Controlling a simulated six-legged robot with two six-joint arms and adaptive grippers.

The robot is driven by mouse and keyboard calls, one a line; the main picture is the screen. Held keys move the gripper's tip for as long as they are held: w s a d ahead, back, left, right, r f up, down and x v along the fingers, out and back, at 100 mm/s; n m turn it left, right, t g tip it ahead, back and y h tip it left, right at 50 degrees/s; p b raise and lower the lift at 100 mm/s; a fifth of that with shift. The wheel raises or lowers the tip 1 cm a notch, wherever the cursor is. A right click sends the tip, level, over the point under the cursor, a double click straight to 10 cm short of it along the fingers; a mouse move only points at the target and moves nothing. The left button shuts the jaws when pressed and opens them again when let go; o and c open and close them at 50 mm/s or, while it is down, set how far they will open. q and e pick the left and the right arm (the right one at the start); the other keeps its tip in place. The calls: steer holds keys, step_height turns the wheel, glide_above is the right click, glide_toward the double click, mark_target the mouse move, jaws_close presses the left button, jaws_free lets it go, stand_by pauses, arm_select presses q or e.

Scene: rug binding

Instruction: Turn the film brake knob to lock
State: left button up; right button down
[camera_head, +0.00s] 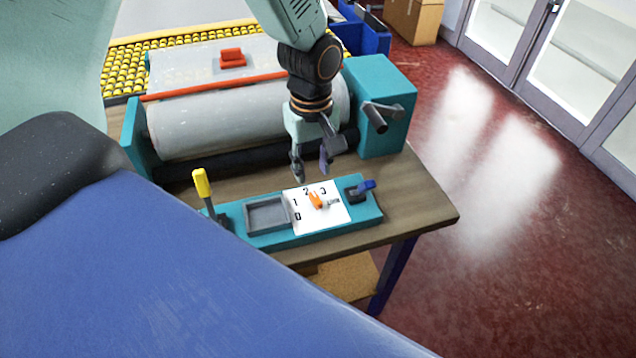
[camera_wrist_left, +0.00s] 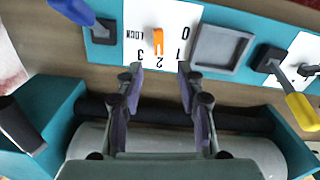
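The film brake knob (camera_head: 316,200) is a small orange bar on a white dial plate (camera_head: 298,226) marked 0, 1, 2, 3 and LOCK. It also shows in the left wrist view (camera_wrist_left: 158,41), lined up with the 2. The LOCK mark lies to one side of it, past the 3. My left gripper (camera_head: 311,172) hangs beyond the plate, apart from the knob. In the left wrist view my left gripper (camera_wrist_left: 159,68) has its two fingers well apart with nothing between them. My right gripper is not in view.
The teal panel (camera_head: 262,245) also carries a yellow-handled lever (camera_head: 202,184), a grey recess (camera_head: 267,214) and a blue-handled switch (camera_head: 362,189). A large grey roller (camera_head: 215,124) and a teal box with a crank (camera_head: 385,85) stand behind. Red floor (camera_head: 500,210) is open to the right.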

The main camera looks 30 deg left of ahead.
mark_target(315, 197)
arm_select(q)
steer(key=f, duration=0.1)
steer(key=d+f, duration=0.1)
steer(key=shift+s+d+f, duration=0.2)
steer(key=shift+d+f, duration=0.05)
steer(key=shift+f, duration=0.15)
steer(key=f, duration=0.3)
steer(key=shift+a+f+b, duration=0.4)
steer(key=shift+a+f, duration=0.1)
steer(key=shift+f, duration=0.35)
steer(key=shift+d, duration=0.4)
steer(key=shift+a+f, duration=0.1)
steer(key=shift+a, duration=0.25)
steer(key=c, duration=0.4)
steer(key=shift+d, duration=0.15)
jaws_close()
